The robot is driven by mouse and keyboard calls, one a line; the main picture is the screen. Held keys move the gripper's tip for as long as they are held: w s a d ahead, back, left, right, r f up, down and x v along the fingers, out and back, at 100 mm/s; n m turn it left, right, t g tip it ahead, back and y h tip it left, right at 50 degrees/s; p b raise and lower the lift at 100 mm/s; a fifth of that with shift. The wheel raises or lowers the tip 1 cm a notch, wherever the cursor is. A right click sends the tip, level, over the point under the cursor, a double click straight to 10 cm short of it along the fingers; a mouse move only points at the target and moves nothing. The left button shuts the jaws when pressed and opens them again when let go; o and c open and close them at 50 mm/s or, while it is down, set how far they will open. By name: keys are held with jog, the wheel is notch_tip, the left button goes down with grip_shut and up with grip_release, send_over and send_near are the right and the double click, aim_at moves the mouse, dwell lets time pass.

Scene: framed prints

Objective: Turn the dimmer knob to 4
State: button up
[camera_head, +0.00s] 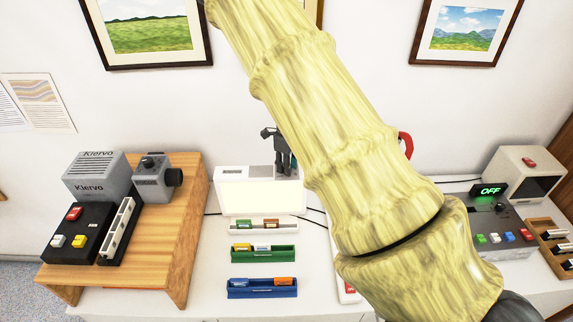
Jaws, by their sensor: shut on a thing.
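A white box with a lit cream panel (262,198) stands at the back of the white table, left of my arm. A small greenish strip (259,170) shows on its upper part. My gripper (284,170), dark grey, points down at the grey upper right part of this box. It is shut on the dimmer knob there. The knob itself is hidden by the fingers, and I cannot read its setting. My pale yellow arm crosses the middle of the view.
Green (265,253) and blue (263,288) trays lie before the box. A wooden stand (177,245) with grey devices is at left. A dark control box (497,238) with an "OFF" display is at right. My arm hides part of the table.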

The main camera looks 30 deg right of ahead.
jog(key=o, duration=0.9)
jog(key=shift+w+r, duration=0.2)
jog(key=shift+o, duration=0.8)
jog(key=shift+f, duration=0.15)
jog(key=shift+s, duration=0.1)
notch_tip(320, 180, up, 12)
